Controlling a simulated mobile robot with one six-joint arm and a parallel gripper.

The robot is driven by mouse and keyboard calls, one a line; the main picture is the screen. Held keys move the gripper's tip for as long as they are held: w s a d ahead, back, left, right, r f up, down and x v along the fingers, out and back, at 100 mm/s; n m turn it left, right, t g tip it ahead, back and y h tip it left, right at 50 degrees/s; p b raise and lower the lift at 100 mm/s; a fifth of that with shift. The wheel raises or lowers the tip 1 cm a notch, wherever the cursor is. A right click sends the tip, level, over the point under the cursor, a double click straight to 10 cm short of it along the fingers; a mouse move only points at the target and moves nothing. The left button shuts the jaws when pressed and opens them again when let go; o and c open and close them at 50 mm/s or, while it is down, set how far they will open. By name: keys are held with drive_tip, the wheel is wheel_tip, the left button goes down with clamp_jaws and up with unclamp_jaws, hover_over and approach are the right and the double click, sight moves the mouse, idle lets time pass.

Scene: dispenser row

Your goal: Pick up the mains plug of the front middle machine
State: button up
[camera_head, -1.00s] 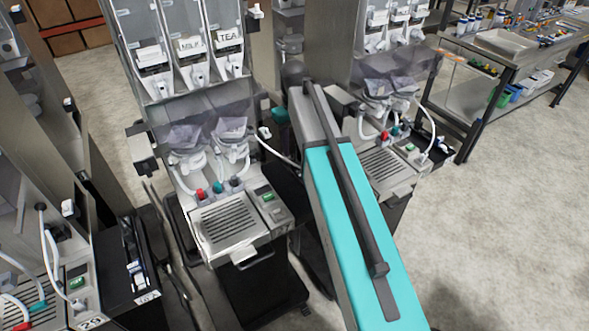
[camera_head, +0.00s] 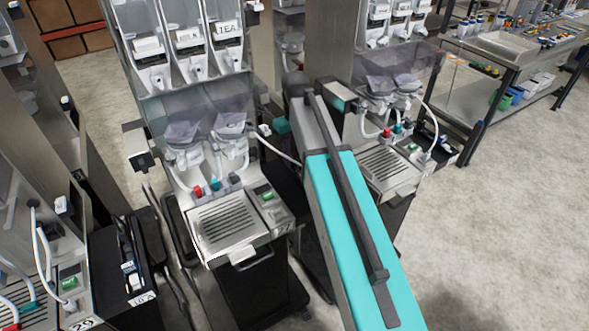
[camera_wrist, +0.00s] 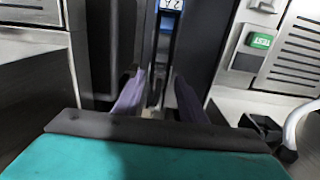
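The front middle machine (camera_head: 228,222) stands left of my arm in the head view, with a slotted drip tray and white hoses. I cannot make out its mains plug for certain; my arm covers the machine's right side. My gripper (camera_wrist: 160,78) shows in the wrist view as two purplish fingers, spread apart with a gap between them. It points into a narrow dark space beside a machine's slotted tray. A small pale patch shows low between the fingers, too unclear to name. The gripper is hidden in the head view.
A black box with a white fitting (camera_head: 135,282) stands left of the middle machine. Another machine (camera_head: 385,165) stands close on the right. In the wrist view a blue-white label (camera_wrist: 171,4) is beyond the fingers, and a white hose (camera_wrist: 298,122) is at right. Floor is open at right.

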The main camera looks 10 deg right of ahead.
drive_tip(key=shift+f, duration=0.55)
clamp_jaws()
